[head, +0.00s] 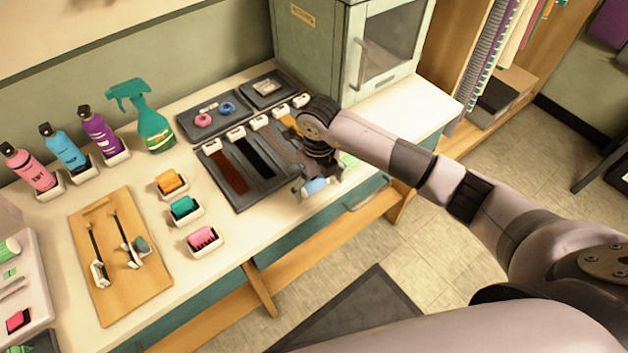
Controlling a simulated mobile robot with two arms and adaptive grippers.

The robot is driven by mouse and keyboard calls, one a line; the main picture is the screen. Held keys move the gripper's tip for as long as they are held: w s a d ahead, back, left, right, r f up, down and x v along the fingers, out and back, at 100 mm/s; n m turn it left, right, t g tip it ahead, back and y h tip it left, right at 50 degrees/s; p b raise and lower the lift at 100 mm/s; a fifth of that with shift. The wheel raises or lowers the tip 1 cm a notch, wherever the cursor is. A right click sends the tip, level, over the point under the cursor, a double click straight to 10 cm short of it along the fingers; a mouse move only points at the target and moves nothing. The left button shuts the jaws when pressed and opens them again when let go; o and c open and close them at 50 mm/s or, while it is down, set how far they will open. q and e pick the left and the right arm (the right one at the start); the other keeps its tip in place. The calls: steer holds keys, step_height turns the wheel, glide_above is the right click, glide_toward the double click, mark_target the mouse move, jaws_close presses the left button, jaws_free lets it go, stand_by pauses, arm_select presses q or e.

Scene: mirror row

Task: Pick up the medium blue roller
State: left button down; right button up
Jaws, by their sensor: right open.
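A light blue, rounded piece (317,185), which looks like the blue roller, shows at the front edge of the table under my right gripper. The gripper hides much of it, and its size is hard to judge. My right gripper (315,178) points down over it with its fingers open. I cannot tell whether the fingers touch it. An orange roller (171,181), a teal roller (183,205) and a pink roller (203,237) sit in small white holders to the left. My left gripper is out of view.
A dark tray with hair swatches (232,170) lies close left of the gripper. A grey-green cabinet (350,50) stands behind it. A wooden board (120,250), bottles (66,148) and a teal spray bottle (150,120) are further left. The table's front strip near the pink roller is bare.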

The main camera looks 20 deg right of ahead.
steer(key=shift+f, duration=0.1)
steer(key=shift+c, duration=0.4)
steer(key=c, duration=1.2)
steer(key=shift+o, duration=0.2)
